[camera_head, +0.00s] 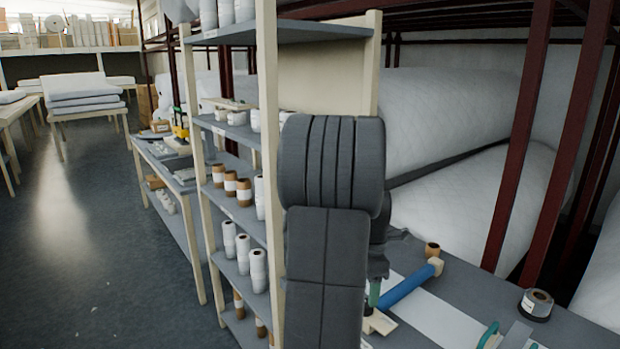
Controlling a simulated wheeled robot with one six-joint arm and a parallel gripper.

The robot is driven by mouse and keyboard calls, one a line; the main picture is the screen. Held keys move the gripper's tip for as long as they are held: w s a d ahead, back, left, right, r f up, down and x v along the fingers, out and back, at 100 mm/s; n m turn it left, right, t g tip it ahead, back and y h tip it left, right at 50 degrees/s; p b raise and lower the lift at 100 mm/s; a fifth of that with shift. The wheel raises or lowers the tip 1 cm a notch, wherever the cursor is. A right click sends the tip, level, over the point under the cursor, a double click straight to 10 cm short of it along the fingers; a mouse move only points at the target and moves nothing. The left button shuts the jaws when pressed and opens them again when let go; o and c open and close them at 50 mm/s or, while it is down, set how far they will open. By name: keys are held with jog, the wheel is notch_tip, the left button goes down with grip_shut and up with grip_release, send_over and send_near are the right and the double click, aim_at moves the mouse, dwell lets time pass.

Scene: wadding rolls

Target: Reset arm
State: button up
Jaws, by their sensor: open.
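My arm stands upright in the middle of the view, its dark grey links covering part of the shelf and the worktable. My gripper (398,236) shows only partly, as a dark shape sticking out to the right from behind the arm, above the worktable (494,282). It is open, and I see nothing held in it. It is apart from the blue roller-like tool (408,287) lying on the table below. The rest of the gripper is hidden by the arm.
A shelf (246,207) with thread cones stands close on the left. On the worktable are a brown spool (432,249), a tape roll (537,303) and a teal-handled tool (488,335). Dark red rack posts (521,140) hold large white rolls (450,115) behind. Floor is clear at far left.

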notch_tip(320, 180, down, 4)
jog(key=shift+r, duration=0.15)
dwell(0.5)
